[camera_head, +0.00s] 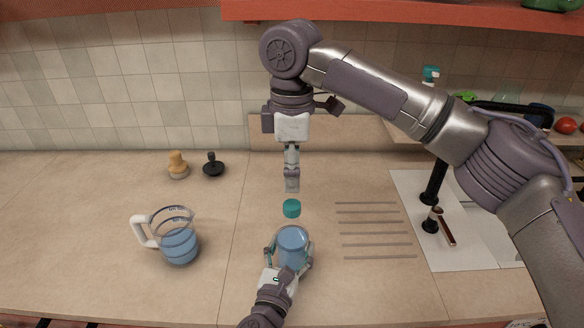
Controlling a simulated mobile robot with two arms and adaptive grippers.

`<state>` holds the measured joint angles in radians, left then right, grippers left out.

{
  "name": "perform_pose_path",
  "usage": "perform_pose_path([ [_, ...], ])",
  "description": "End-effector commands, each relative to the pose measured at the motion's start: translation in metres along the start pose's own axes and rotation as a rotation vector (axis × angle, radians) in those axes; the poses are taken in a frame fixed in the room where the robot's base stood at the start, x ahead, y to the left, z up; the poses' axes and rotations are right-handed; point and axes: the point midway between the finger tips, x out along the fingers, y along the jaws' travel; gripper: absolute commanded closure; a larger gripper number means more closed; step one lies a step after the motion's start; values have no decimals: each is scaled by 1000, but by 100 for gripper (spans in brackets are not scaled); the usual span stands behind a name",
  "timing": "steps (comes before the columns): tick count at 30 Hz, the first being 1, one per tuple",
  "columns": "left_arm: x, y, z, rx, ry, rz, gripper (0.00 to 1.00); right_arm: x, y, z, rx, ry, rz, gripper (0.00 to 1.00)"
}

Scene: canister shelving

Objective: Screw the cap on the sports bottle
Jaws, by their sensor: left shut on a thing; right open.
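The sports bottle (292,239) is clear with blue contents and stands upright on the counter. Its teal cap (291,208) shows in line with the bottle's top; I cannot tell whether it is seated on the neck. My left gripper (290,258) is shut around the bottle's body from the near side and hides its lower part. My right gripper (292,187) points down just above the cap, apart from it. It is open and seen edge-on, with nothing held.
A measuring jug (178,243) with blue liquid stands to the left. Two small stamp-like tools, one tan (178,165) and one black (213,164), stand behind it. Drain grooves (375,230) and a sink with a black tap (433,190) lie to the right. A red shelf (400,14) hangs above.

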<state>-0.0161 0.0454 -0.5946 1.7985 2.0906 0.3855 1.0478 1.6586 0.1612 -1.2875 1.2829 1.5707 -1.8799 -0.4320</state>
Motion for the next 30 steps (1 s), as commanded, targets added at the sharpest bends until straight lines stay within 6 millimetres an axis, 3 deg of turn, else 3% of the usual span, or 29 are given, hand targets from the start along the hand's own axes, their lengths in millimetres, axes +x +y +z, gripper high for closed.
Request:
perform_pose_path([
  [12, 0, 0, 0, 0, 0, 0, 100, 5, 0, 0, -5, 0, -1, 45],
  [24, 0, 0, 0, 0, 0, 0, 100, 61, 0, 1, -5, -1, -2, 45],
  [30, 0, 0, 0, 0, 0, 0, 100, 78, 0, 0, -4, 0, -1, 45],
])
